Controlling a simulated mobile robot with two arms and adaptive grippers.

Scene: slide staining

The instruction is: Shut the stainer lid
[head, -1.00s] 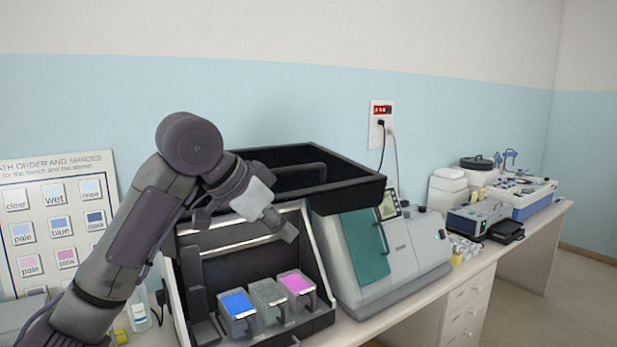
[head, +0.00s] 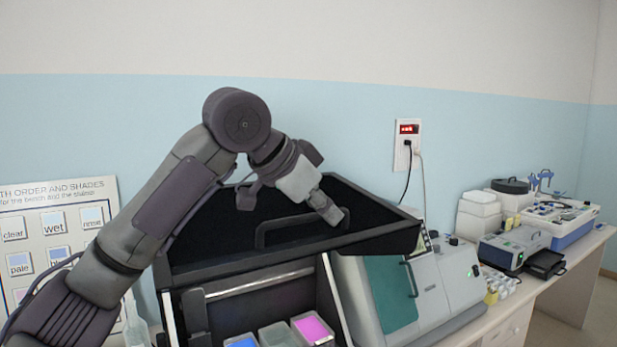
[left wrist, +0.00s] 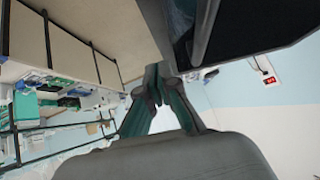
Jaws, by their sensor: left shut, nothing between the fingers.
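The stainer has a dark frame (head: 190,317) with blue, grey and pink baths (head: 312,329) inside. Its black lid (head: 385,238) is raised above the baths, standing open. The lid has a looped dark handle (head: 262,240). My left gripper (head: 333,212) is shut and empty, in front of the lid in the head view, to the right of the handle. I cannot tell whether it touches the lid. In the left wrist view its closed fingertips (left wrist: 158,84) show, with a dark surface, probably the lid, at the upper right. My right gripper is not in view.
A grey machine with a teal door (head: 390,293) stands just right of the stainer. A wall socket with a plugged cord (head: 407,143) is behind. A chart (head: 52,232) stands at the left. More instruments (head: 512,246) fill the bench further right.

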